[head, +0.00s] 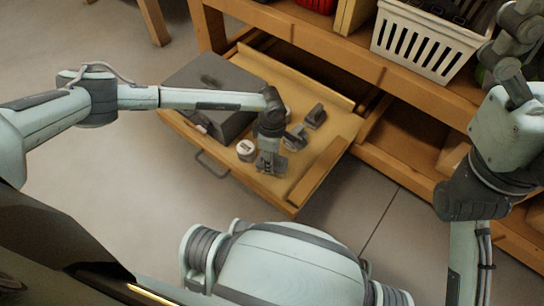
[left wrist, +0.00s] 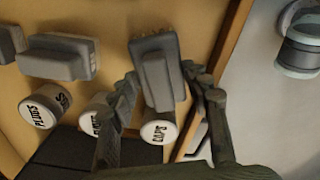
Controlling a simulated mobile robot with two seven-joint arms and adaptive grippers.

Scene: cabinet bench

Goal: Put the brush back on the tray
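My left gripper (head: 268,160) is low over the open drawer. In the left wrist view its fingers (left wrist: 162,82) stand on both sides of a grey block with a raised grip (left wrist: 158,75), which may be the brush. The fingers are very close to its sides; I cannot tell if they press on it. Similar grey pieces lie beside it, one (head: 315,116) towards the back and another (left wrist: 58,58) to the left in the wrist view. No piece is clearly marked as the brush. A dark grey flat-topped box or tray (head: 205,85) fills the drawer's left part. My right gripper (head: 518,35) is at the upper right, partly cut off.
White-topped jars stand in the drawer, one marked CAPS (left wrist: 159,130) and one marked PLUGS (left wrist: 42,107). The wooden drawer (head: 310,185) has raised edges and a front handle (head: 211,165). A white slotted basket (head: 425,42) stands on the bench above.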

